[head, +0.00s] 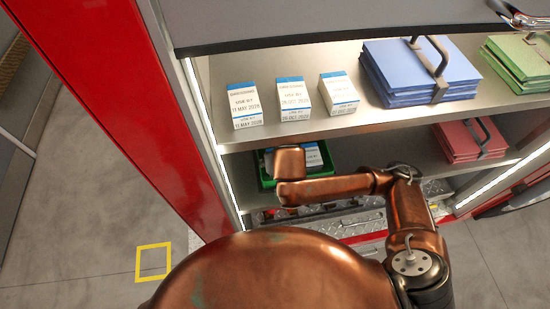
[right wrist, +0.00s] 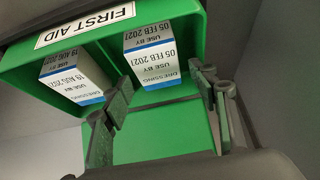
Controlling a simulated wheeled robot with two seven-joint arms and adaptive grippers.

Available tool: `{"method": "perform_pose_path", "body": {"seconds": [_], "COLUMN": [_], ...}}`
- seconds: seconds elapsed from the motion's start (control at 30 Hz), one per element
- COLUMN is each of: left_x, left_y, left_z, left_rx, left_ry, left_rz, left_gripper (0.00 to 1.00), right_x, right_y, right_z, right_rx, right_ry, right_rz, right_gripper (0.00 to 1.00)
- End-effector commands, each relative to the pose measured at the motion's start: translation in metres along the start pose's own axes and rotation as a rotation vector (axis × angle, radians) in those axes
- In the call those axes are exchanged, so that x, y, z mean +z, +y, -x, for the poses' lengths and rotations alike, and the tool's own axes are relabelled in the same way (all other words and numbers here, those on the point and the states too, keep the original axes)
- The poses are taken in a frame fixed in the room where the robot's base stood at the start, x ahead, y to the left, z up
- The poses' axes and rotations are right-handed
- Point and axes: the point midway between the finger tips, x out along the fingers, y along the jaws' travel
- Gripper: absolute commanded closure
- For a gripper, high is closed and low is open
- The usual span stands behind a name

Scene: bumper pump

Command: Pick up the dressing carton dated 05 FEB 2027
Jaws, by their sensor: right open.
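The dressing carton dated 05 FEB 2027 (right wrist: 150,58) is a white box with a blue edge in the green FIRST AID bin (right wrist: 150,145), in the right wrist view. My right gripper (right wrist: 162,85) is open; its fingers reach into the bin towards the sides of this carton, with nothing gripped. I cannot tell whether they touch it. A second dressing carton, apparently dated 19 AUG 2027 (right wrist: 72,78), is to its left. In the head view, my right arm covers much of the bin (head: 264,178) and hides the gripper. My left gripper is not in view.
Red folders (head: 465,138) lie on the lower level. The upper shelf sits close above the bin.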

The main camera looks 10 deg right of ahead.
Motion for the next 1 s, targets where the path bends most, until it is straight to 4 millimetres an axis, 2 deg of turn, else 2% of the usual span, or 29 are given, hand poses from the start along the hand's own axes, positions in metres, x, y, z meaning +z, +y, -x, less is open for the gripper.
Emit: {"method": "perform_pose_path", "body": {"seconds": [0.1, 0.2, 0.33, 0.43, 0.63, 0.7, 1.0], "left_x": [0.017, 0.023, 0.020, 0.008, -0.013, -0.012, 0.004], "left_y": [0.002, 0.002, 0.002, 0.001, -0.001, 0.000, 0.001], "left_z": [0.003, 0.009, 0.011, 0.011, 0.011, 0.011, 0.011], "left_rx": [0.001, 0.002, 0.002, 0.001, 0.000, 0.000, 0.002], "left_ry": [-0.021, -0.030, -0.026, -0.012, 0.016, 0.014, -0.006], "left_rz": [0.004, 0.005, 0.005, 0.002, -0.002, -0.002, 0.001], "left_gripper": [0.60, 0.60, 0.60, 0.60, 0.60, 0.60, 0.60], "right_x": [0.000, -0.001, -0.001, -0.002, -0.001, -0.001, -0.001], "right_y": [0.004, 0.005, 0.004, 0.003, 0.002, 0.001, 0.001], "right_z": [-0.011, -0.026, -0.045, -0.053, -0.056, -0.056, -0.056], "right_rx": [0.006, 0.009, 0.006, 0.004, 0.002, 0.001, 0.001], "right_ry": [0.000, -0.001, -0.001, 0.001, 0.002, 0.001, 0.001], "right_rz": [-0.005, -0.006, -0.006, -0.005, -0.003, -0.002, -0.002], "right_gripper": [0.46, 0.46, 0.46, 0.46, 0.46, 0.47, 0.67]}}
